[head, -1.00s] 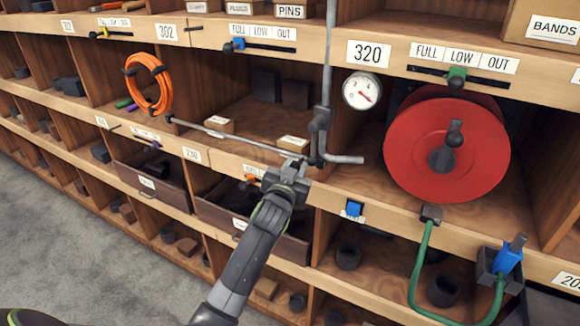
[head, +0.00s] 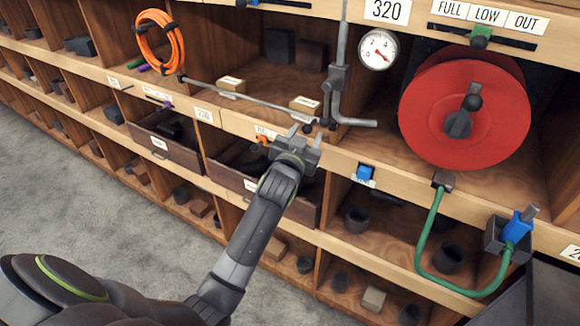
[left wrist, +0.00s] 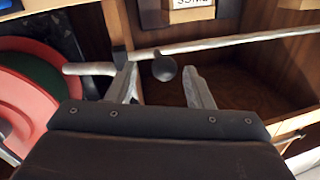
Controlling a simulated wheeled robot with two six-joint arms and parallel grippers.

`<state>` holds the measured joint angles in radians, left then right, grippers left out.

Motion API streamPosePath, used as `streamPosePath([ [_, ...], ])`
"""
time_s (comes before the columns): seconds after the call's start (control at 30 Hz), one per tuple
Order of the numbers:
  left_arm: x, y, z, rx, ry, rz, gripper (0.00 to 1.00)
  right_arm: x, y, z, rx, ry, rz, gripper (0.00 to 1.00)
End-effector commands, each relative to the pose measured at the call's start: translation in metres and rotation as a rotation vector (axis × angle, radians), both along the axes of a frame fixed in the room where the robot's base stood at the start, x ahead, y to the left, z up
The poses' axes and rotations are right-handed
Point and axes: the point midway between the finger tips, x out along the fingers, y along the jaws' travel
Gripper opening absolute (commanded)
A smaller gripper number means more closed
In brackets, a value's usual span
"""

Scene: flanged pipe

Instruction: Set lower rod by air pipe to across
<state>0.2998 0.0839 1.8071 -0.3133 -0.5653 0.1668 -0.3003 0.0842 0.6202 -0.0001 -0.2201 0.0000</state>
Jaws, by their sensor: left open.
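The upright grey air pipe (head: 338,80) stands before the shelf, its lower end bent into a stub pointing right. A long thin grey rod (head: 250,97) runs from near the pipe's foot leftward along the shelf; it also shows in the left wrist view (left wrist: 235,40). A dark round knob (left wrist: 165,68) sits just below the rod, between my fingers as seen in the left wrist view. My left gripper (head: 308,130) is open just below the rod's right end; its fingers also show in the left wrist view (left wrist: 162,88). Contact with the knob cannot be told. My right gripper is out of view.
A pressure gauge (head: 379,49) and a red reel (head: 465,108) are right of the pipe. Small labelled boxes (head: 305,105) lie behind the rod. An orange cable coil (head: 157,40) hangs at left. A green hose (head: 430,235) loops below the reel. Drawers (head: 235,178) sit below.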

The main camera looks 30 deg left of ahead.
Motion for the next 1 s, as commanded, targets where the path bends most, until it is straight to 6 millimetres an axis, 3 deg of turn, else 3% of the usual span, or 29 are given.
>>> streamPosePath([
  [0.6,-0.111,-0.015,-0.003,-0.004,0.001,-0.001,0.47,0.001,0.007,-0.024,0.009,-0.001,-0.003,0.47],
  [0.8,-0.135,-0.018,-0.002,-0.003,0.001,-0.002,0.47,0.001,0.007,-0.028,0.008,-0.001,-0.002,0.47],
  [1.0,-0.142,-0.019,0.0,0.0,0.001,-0.002,0.47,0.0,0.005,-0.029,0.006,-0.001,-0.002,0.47],
])
